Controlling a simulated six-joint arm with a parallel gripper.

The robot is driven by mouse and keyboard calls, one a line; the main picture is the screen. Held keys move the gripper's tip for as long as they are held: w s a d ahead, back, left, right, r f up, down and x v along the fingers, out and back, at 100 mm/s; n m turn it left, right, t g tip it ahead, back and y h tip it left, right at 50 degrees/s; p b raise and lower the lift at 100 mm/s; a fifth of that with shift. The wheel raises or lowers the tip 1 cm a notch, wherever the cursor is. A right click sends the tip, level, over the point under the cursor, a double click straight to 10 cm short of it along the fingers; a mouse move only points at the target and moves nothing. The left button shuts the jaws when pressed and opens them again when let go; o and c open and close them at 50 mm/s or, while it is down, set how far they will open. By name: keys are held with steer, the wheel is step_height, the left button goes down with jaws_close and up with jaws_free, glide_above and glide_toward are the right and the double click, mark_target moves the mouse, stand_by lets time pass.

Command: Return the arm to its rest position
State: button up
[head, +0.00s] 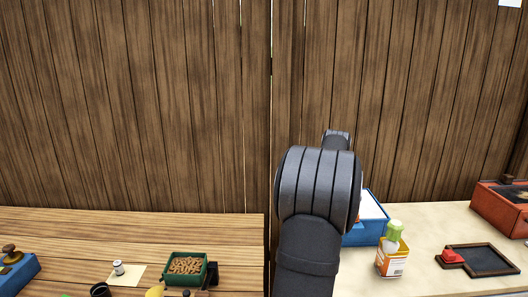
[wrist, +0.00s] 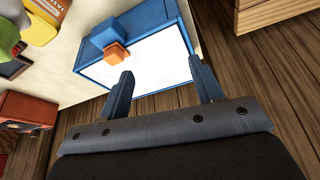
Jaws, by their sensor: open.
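My gripper (wrist: 162,88) is open in the wrist view, with its two dark fingers apart and nothing between them. The white top of a blue box (wrist: 148,48) lies beyond the fingertips, with a blue block and a small orange piece at its edge. I cannot tell how far the fingertips are from it. In the head view my dark arm rises in the middle and hides the gripper. The blue box (head: 366,233) shows partly behind the arm.
An orange-and-white carton (head: 391,263) with a green-capped bottle stands right of my arm. A dark framed board (head: 487,260) and a red box (head: 500,208) lie farther right. A green tray of peanuts (head: 184,268) is at left. A plank wall (head: 130,110) closes the back.

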steer(key=w+a+f+n+y, duration=0.1)
steer(key=w+a+n, duration=0.1)
steer(key=a, duration=0.8)
steer(key=w+a+f+n, duration=0.2)
steer(key=w+a, duration=0.1)
steer(key=a, duration=0.8)
steer(key=w+a+f+n+y, duration=0.1)
steer(key=w+a+f+n, duration=0.1)
steer(key=a, duration=0.8)
steer(key=shift+w+a+y, duration=0.3)
steer(key=shift+w+a, duration=0.05)
steer(key=shift+w, duration=0.1)
steer(key=shift+f, duration=0.1)
